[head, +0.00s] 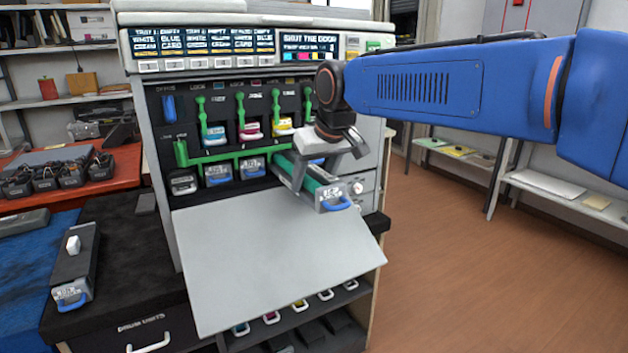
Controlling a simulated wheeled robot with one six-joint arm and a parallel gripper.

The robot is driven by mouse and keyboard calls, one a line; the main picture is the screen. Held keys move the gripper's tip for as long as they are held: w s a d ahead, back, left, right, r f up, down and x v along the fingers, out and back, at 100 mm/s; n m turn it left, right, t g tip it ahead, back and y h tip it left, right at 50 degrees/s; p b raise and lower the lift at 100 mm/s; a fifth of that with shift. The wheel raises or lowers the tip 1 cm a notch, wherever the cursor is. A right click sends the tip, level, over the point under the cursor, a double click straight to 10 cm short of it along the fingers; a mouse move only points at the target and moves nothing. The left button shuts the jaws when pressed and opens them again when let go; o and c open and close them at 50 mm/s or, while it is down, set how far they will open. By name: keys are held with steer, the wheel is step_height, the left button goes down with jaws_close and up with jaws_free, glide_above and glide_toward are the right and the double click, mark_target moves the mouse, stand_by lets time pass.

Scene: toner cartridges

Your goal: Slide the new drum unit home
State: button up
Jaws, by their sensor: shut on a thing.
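The new drum unit (332,197) has a grey front with a blue handle and a green body. It sticks out of the rightmost slot in the lower row of the open printer (148,120), its far end hidden inside or behind my gripper. My gripper (318,172) is shut on it from above, fingers across its body. Three other drum units, the left one (183,185), the second (218,174) and the third (253,167), sit in the slots to its left. A green bar with upright levers (225,154) runs above them.
The printer's grey door (280,260) hangs open below the slots. Another unit with a blue handle (72,278) lies on the dark cabinet at left. My arm comes in from the right; open floor (470,280) lies there.

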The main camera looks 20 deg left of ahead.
mark_target(308, 170)
steer(key=shift+w+a, duration=1)
steer(key=shift+a, duration=0.15)
stand_by(0.4)
steer(key=o, duration=1.8)
steer(key=shift+f, duration=0.1)
steer(key=shift+s+d, duration=0.1)
steer(key=shift+s+d, duration=1.25)
steer(key=shift+d, duration=0.2)
steer(key=shift+v, duration=4.05)
